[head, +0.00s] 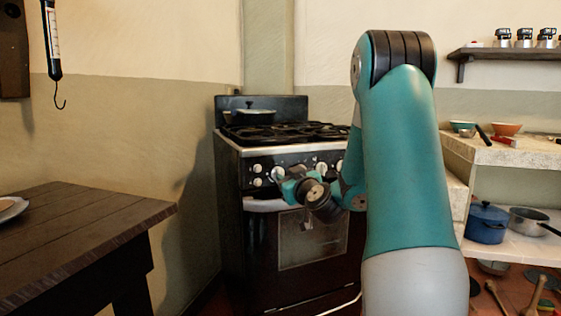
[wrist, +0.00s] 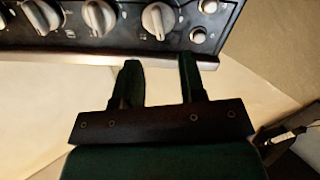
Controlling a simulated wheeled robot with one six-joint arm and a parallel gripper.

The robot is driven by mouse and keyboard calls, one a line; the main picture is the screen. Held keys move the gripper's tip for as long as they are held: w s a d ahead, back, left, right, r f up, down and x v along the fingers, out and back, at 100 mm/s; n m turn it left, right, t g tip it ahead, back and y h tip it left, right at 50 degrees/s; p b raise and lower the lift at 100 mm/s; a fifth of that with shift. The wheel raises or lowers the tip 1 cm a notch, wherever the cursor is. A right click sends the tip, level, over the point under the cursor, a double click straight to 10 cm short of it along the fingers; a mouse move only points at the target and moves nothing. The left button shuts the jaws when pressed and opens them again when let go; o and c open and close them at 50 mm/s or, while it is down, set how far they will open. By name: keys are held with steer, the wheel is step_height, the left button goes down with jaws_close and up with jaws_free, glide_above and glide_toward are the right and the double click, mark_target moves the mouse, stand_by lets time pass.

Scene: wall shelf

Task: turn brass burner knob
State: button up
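The stove (head: 262,160) stands against the back wall, with a row of pale knobs on its dark front panel. None looks clearly brass. In the wrist view a large pale knob (wrist: 158,18) is just beyond the gap between my fingers, with other knobs (wrist: 99,17) to its left and small round buttons (wrist: 198,34) to its right. My gripper (wrist: 160,64) is open and empty, its tips over the panel's metal edge, apart from the knob in the picture. In the head view my arm hides the panel's right part.
A wooden table (head: 90,222) is at the left. At the right are a counter (head: 505,153) with bowls, and a blue pot (head: 487,224) below. The oven handle (head: 264,205) runs below the knobs.

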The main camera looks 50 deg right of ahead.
mark_target(258, 183)
steer(key=p+x, duration=0.2)
steer(key=x, duration=0.4)
steer(key=shift+w, duration=0.15)
